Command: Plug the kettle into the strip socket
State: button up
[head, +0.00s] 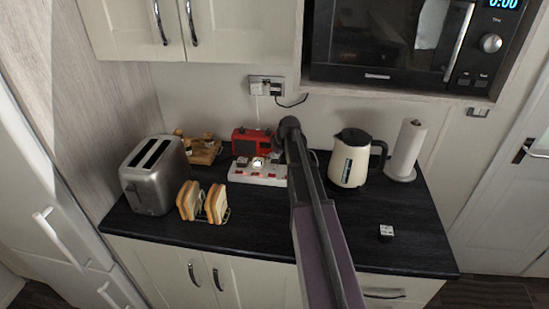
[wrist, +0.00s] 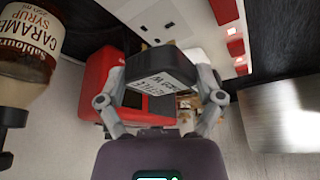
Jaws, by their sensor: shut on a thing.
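The strip socket (head: 240,178), white with red switches, lies on the dark worktop in the head view. Its holes and red switches show at the top of the wrist view (wrist: 205,12). My gripper (wrist: 163,85) is shut on a black plug (wrist: 160,68) with a pale printed label, upside down in the wrist view. The plug appears apart from the strip's bare sockets, though the exact gap cannot be told. My arm hides much of the gripper and the strip's right end in the head view. The cream kettle (head: 347,163) with black lid and handle stands right of my arm.
A red radio (head: 250,140) stands behind the strip. The toaster (head: 150,185) and a toast rack with bread (head: 203,203) are left. A caramel bottle (wrist: 30,55) is close left in the wrist view.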

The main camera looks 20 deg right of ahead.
jog(key=shift+f+b, duration=0.5)
jog(key=shift+f, duration=0.2)
jog(key=shift+f+b, duration=1.1)
dwell(1.5)
jog(key=o, duration=0.9)
jog(key=shift+c, duration=0.2)
jog(key=shift+r, duration=0.15)
